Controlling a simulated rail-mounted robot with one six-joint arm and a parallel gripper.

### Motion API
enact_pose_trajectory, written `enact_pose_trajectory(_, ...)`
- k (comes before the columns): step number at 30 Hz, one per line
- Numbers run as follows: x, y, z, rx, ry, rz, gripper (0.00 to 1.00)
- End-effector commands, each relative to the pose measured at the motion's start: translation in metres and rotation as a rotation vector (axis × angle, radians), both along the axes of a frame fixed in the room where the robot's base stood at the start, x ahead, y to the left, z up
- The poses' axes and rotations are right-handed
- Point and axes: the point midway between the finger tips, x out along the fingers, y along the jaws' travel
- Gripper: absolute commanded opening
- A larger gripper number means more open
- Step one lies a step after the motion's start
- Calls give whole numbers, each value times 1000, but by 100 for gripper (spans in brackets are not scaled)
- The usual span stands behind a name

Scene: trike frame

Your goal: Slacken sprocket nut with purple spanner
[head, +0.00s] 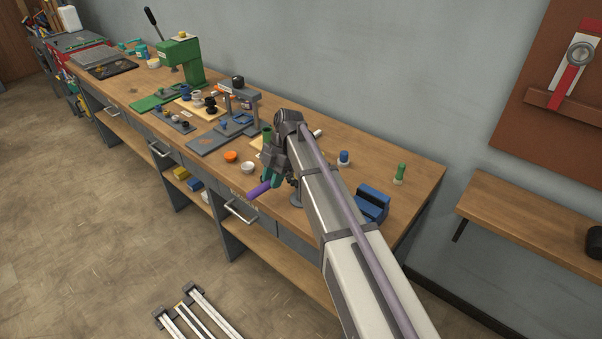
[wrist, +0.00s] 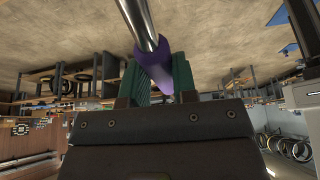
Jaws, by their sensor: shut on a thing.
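My gripper (head: 271,176) is over the front part of the workbench, left of the blue vise, with teal fingers shut on the purple spanner (head: 259,189). The spanner's purple end points down and to the left, toward the bench's front edge. In the wrist view the purple part of the spanner (wrist: 157,78) lies between the two green finger pads (wrist: 182,72), and a silver shaft runs from it to the top edge. I cannot pick out the sprocket nut in either view; my arm and gripper hide part of the bench.
The wooden workbench (head: 420,172) carries a green press (head: 183,62), a grey fixture (head: 240,95), an orange cap (head: 231,156), a white cap (head: 248,168) and a blue vise (head: 371,203). A green-handled piece (head: 400,173) stands at the right, with bare wood around it.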

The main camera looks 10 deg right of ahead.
Motion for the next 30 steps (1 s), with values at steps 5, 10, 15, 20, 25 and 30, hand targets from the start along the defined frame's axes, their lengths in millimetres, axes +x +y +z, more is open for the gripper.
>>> enact_pose_trajectory(5,0,0,3,0,0,0,0)
enact_pose_trajectory(10,0,0,11,0,0,0,0)
enact_pose_trajectory(15,0,0,31,0,0,0,0)
enact_pose_trajectory(20,0,0,45,0,0,0,0)
enact_pose_trajectory(25,0,0,43,0,0,0,0)
enact_pose_trajectory(30,0,0,42,0,0,0,0)
